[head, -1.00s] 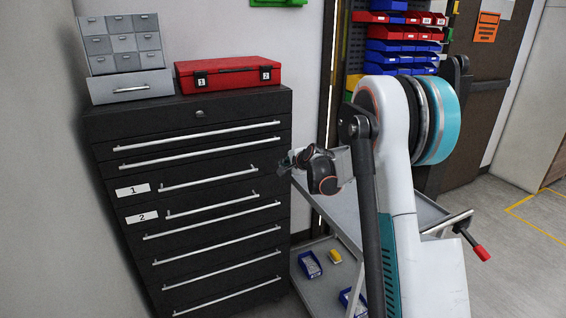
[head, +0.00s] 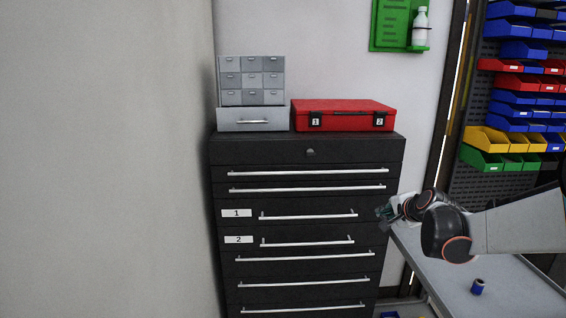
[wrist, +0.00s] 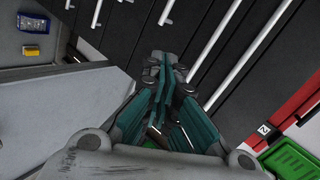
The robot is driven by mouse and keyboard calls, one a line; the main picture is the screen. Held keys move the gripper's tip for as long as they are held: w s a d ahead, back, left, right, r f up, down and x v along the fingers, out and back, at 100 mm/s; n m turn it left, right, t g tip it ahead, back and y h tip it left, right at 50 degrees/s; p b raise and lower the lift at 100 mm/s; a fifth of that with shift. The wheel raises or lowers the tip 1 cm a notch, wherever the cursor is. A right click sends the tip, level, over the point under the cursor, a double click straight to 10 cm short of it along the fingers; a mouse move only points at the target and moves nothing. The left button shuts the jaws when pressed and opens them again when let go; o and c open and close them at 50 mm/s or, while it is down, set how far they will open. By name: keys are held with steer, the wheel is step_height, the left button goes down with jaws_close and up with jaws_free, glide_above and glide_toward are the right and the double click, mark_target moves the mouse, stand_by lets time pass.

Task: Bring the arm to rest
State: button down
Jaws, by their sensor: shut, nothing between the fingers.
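My gripper (head: 384,213) is at the end of my arm, which reaches in from the right edge in the head view. It is beside the right side of the black drawer cabinet (head: 308,151), near the drawers labelled 1 and 2; I cannot tell the exact gap. In the wrist view my gripper (wrist: 158,75) shows teal fingers close together, shut and empty, with the cabinet's drawer fronts and silver handles beyond them.
A red case (head: 343,116) and a grey small-drawer box (head: 252,82) stand on the cabinet. A grey cart (head: 455,282) with a small blue item (head: 478,287) is below my arm. Coloured bins (head: 520,105) hang at right. A bare wall fills the left.

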steer(key=s+a+r+n+g, duration=0.15)
steer(key=s+a+n, duration=0.35)
steer(key=s, duration=0.5)
steer(key=s+a+r+n+g, duration=0.1)
steer(key=s+a+r+n, duration=0.2)
steer(key=s+a, duration=0.6)
steer(key=s+f+n+g, duration=0.1)
steer(key=s+f+n, duration=0.2)
steer(key=s, duration=0.7)
steer(key=s+f+n+g, duration=0.1)
steer(key=s+n, duration=0.3)
steer(key=s, duration=0.6)
steer(key=shift+d+f+h, duration=0.3)
steer(key=shift+f+h, duration=0.1)
steer(key=shift+f, duration=0.5)
steer(key=c, duration=2.4)
jaws_free()
steer(key=shift+s, duration=0.1)
